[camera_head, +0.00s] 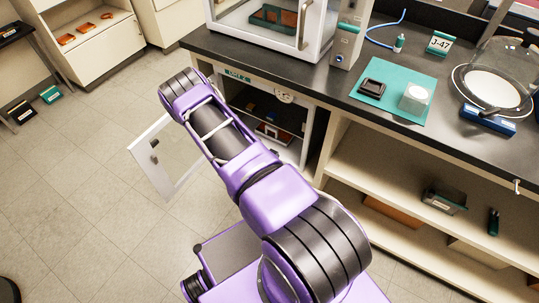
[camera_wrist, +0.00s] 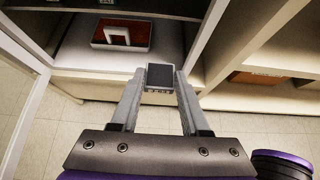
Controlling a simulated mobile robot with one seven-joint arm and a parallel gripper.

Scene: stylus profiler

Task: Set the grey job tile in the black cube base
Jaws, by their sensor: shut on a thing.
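My gripper (camera_wrist: 161,88) is shut on a small dark grey square tile (camera_wrist: 160,75), which looks like the grey job tile. The tile is between the fingertips, its paler front edge facing the wrist camera. In the wrist view it is in front of an open cabinet. In the head view my arm hides the gripper and tile. A low black square holder (camera_head: 371,88), which looks like the black cube base, sits on the teal mat (camera_head: 398,77) on the counter, well apart from my gripper.
A white block with a round top (camera_head: 415,98) stands beside the black holder. The cabinet's glass door (camera_head: 164,157) hangs open. Inside is a brown tray with a white arch (camera_wrist: 120,35). A glass dome (camera_head: 497,75) stands on the counter at right. Open shelves (camera_head: 400,178) lie below the counter.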

